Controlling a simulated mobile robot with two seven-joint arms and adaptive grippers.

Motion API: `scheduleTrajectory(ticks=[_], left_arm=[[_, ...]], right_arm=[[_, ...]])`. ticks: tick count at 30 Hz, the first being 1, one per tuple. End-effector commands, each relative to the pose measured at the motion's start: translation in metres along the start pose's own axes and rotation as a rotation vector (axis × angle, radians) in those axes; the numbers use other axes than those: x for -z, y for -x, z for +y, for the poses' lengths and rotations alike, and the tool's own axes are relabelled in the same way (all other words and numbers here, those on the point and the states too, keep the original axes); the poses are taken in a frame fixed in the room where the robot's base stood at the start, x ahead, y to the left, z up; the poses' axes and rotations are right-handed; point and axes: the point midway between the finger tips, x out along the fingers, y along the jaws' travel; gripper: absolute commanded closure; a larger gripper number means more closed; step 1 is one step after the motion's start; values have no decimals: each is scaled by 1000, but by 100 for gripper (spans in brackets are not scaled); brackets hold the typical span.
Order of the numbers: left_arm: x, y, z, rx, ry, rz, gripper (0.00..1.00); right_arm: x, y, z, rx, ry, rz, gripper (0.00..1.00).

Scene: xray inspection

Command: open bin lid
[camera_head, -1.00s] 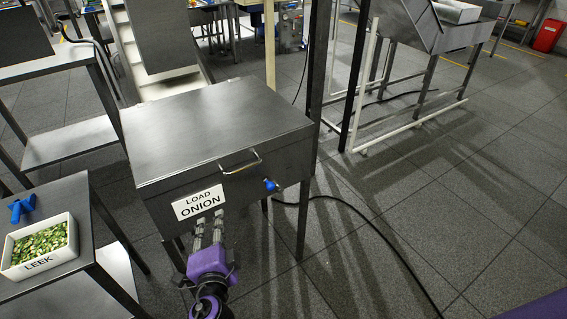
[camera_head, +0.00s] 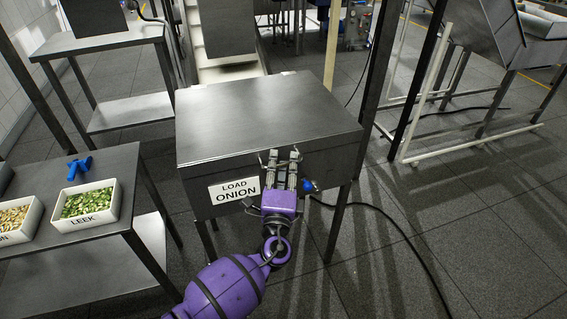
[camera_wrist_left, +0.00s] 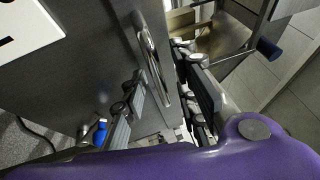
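The metal bin (camera_head: 210,175) stands in the middle of the head view with a white "LOAD ONION" label (camera_head: 234,190) on its front. Its flat steel lid (camera_head: 262,108) is down. My left gripper (camera_head: 281,158) is at the upper front of the bin, where it hides most of the handle. In the left wrist view the shiny bar handle (camera_wrist_left: 151,58) lies between the two fingers of the left gripper (camera_wrist_left: 166,88). The fingers are apart, with gaps showing beside the bar. My right gripper is not in view.
A blue valve knob (camera_head: 310,186) sits right of the gripper on the bin front. A side table (camera_head: 125,160) at left holds a leek tray (camera_head: 112,218) and a blue object (camera_head: 78,167). A black cable lies on the floor at right, where the floor is mostly open.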

Motion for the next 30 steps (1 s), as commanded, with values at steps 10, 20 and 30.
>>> scheduleTrajectory(ticks=[10, 20, 30], left_arm=[[0, -4, 0, -1, 1, 0, 75], [0, -4, 0, -1, 0, 0, 100], [-1, -8, -3, -7, -1, -1, 100]], right_arm=[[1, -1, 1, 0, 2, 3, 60], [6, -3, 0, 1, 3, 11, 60], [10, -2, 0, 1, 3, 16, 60]])
